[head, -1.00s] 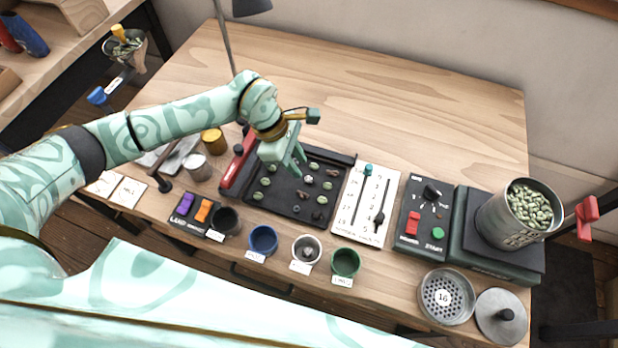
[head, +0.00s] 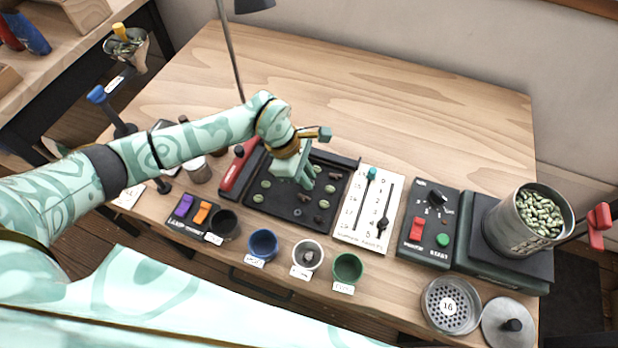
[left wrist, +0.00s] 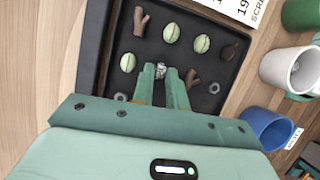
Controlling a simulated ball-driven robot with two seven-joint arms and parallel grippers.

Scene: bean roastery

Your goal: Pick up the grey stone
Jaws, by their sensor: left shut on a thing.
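The grey stone (left wrist: 160,70) shows as a small speckled grey piece between my left fingertips in the left wrist view. In the head view it is hidden behind the gripper. My left gripper (head: 306,185) is shut on it, pointing down, low over the dark sorting tray (head: 270,212). Green beans (left wrist: 171,33), brown twig-like bits (left wrist: 141,21) and small grey rings (left wrist: 214,88) lie around it in the tray. I cannot tell whether the stone still touches the tray. My right gripper is not in view.
Black (head: 225,224), blue (head: 263,245), white (head: 307,254) and green (head: 347,268) cups stand in front of the tray. A slider panel (head: 368,208), a switch box (head: 428,225) and a can of beans (head: 525,222) stand to the right. The back of the table is clear.

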